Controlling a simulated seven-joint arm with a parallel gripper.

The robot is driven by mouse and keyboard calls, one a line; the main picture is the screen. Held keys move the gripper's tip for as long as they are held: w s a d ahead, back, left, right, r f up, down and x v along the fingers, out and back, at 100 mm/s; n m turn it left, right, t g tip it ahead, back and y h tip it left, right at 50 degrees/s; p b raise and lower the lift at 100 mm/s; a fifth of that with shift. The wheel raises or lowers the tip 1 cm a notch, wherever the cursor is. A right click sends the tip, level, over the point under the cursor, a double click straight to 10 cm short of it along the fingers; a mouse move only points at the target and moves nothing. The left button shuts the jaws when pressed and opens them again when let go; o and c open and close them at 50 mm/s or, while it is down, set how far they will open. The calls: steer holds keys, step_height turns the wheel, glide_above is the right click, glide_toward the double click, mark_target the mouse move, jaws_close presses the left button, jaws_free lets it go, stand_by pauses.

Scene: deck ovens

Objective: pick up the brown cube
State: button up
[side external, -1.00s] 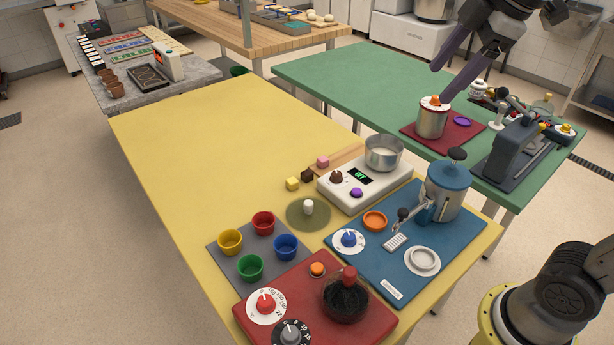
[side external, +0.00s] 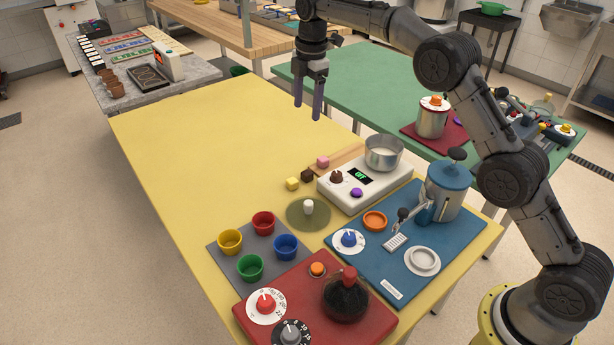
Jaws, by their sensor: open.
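The small brown cube (side external: 307,174) lies on the yellow table, between a yellow cube (side external: 292,184) and a pink cube (side external: 323,162). A wooden board lies close behind it; I cannot tell whether the cube touches it. My gripper (side external: 309,112) points down, with its two purple-grey fingers apart and nothing between them. It appears well above the yellow table, above and behind the cube in the picture.
A white scale-like unit (side external: 350,197) with a metal pot (side external: 384,153) stands right of the cubes. A round green mat (side external: 296,219) with a white peg is in front. Coloured cups, a red board (side external: 262,325) and a blue board (side external: 375,272) fill the near end. The yellow table's far left is clear.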

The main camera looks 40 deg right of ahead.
steer(key=g, duration=0.1)
glide_above(306, 173)
steer(key=f, duration=1.4)
steer(key=shift+w+d+f, duration=0.2)
steer(key=shift+w+f, duration=0.1)
steer(key=shift+f, duration=0.1)
steer(key=shift+s+a+f, duration=0.15)
steer(key=shift+f, duration=1.2)
steer(key=shift+s+a+f, duration=0.1)
steer(key=shift+s+f, duration=0.05)
steer(key=shift+f, duration=1.15)
jaws_close()
